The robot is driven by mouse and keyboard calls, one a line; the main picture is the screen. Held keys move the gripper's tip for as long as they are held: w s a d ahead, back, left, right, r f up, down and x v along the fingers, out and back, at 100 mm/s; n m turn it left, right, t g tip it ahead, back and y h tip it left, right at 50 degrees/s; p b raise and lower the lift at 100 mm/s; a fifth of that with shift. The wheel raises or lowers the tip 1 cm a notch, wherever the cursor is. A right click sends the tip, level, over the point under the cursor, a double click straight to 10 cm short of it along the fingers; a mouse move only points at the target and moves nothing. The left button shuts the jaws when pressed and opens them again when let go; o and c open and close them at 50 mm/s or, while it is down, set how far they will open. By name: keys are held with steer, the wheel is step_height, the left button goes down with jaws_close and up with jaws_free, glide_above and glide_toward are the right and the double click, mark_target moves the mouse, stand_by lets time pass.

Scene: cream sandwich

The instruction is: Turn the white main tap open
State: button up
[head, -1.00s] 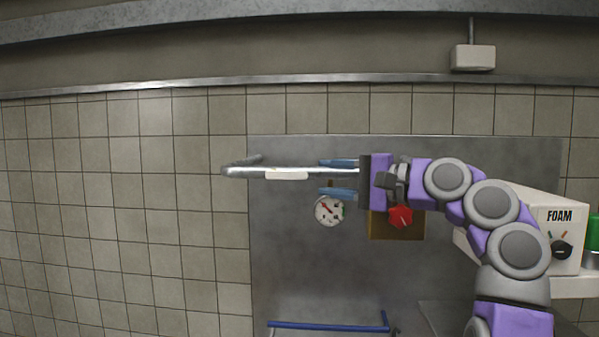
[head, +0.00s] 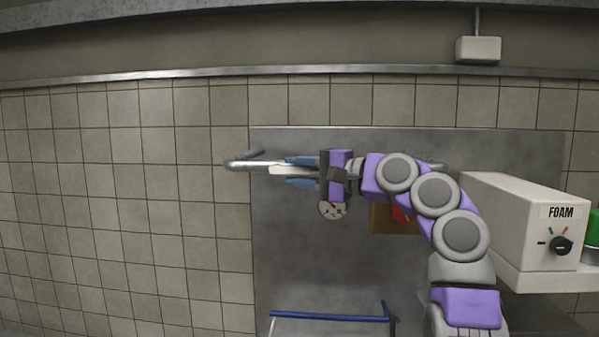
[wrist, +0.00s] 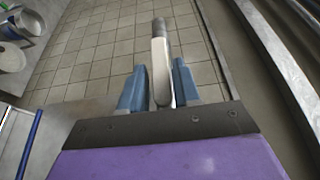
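The white main tap is a white lever (head: 279,171) on the grey metal pipe (head: 246,164) in front of the steel wall panel. My gripper (head: 300,172) reaches it from the right, with one blue finger above and one below the lever. In the wrist view the white lever (wrist: 160,72) lies lengthwise between the blue fingers of my gripper (wrist: 159,85), with its end near the palm. The fingers stand close along both sides. Whether both press on it is too small to tell.
A round gauge (head: 332,210) and a red knob (head: 399,213) on a brown box (head: 381,219) sit below my arm, partly hidden. A white FOAM box (head: 520,215) stands at right. A blue bar (head: 330,317) is low down. The tiled wall at left is clear.

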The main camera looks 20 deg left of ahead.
jaws_close()
steer(key=shift+f, duration=0.1)
steer(key=shift+w, duration=0.1)
steer(key=shift+f+b, duration=0.2)
steer(key=shift+b, duration=0.15)
